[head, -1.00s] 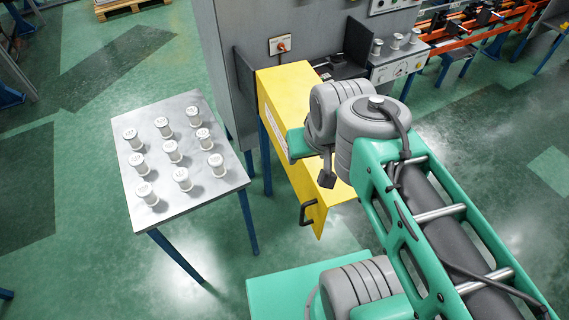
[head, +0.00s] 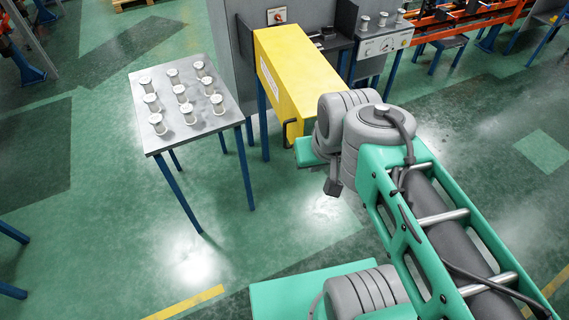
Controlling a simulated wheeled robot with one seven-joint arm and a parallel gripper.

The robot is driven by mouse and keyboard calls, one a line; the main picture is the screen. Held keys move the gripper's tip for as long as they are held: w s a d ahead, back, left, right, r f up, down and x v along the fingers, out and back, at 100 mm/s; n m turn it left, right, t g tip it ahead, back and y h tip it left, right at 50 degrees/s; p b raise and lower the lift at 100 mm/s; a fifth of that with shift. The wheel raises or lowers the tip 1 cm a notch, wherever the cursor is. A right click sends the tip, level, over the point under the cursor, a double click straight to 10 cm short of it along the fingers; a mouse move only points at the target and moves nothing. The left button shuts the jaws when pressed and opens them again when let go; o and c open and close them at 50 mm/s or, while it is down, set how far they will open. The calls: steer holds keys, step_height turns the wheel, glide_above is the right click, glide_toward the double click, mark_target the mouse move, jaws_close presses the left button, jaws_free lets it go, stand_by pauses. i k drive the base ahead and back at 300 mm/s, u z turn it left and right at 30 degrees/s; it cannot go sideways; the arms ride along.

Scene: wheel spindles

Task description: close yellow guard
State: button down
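The yellow guard (head: 295,68) is a long box-like cover on the grey machine, jutting out toward me. Its black handle (head: 287,131) is at the near lower end. My arm covers part of the guard's right side and near end in this view. My arm's green and grey wrist is in front of and to the right of the handle. My gripper itself is hidden, so its fingers and any touch on the handle cannot be seen.
A metal table (head: 206,128) with several white spindles (head: 180,93) stands left of the guard. A grey panel with a red switch (head: 277,15) is behind it. A control box (head: 385,42) stands right of the guard. Green floor (head: 110,240) is clear at the front left.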

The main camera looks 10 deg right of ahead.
mark_target(293, 73)
steer(key=u, duration=1.1)
steer(key=i, duration=1.4)
steer(key=z, duration=0.3)
